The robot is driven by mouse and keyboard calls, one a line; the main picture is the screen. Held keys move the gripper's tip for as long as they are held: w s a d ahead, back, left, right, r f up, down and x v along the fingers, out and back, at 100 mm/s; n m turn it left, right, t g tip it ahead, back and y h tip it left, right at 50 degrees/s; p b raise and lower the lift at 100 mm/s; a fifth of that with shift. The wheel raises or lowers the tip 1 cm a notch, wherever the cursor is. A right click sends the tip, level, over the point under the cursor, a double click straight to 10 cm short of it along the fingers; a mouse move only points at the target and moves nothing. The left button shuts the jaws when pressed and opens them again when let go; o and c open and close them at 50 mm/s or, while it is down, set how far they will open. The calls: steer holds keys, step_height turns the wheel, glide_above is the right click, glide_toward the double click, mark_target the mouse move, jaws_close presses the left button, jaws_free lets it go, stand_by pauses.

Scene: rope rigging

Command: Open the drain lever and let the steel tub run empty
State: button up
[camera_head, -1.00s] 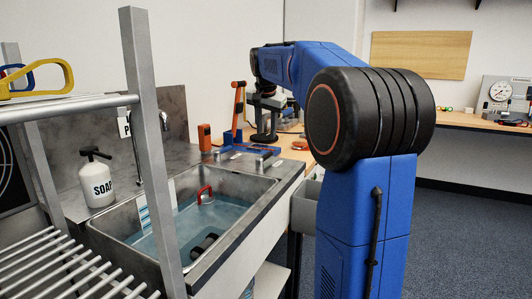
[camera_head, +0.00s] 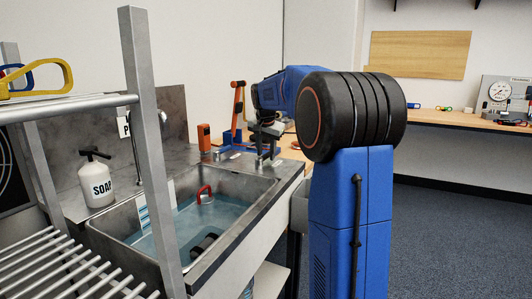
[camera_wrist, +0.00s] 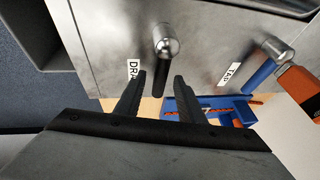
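The steel tub (camera_head: 128,217) stands at left centre in the head view, with bluish water (camera_head: 175,228) in it. In the wrist view a lever with a round metal knob (camera_wrist: 167,46) and a dark grip (camera_wrist: 158,82) stands beside a partly hidden label starting "DR". My gripper (camera_wrist: 158,80) is open, with one finger on either side of the dark grip. I cannot tell whether they touch it. In the head view my gripper (camera_head: 266,135) is low at the tub's far right corner, small and partly hiding the lever.
A second lever (camera_wrist: 271,48) by a "TAP" label (camera_wrist: 230,73) is to the right in the wrist view. A red handle (camera_head: 205,194) shows in the tub. An orange device (camera_head: 204,137) and blue-and-orange stand (camera_head: 238,112) are behind. A rack post (camera_head: 150,150) stands in front.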

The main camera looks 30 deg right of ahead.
jaws_close()
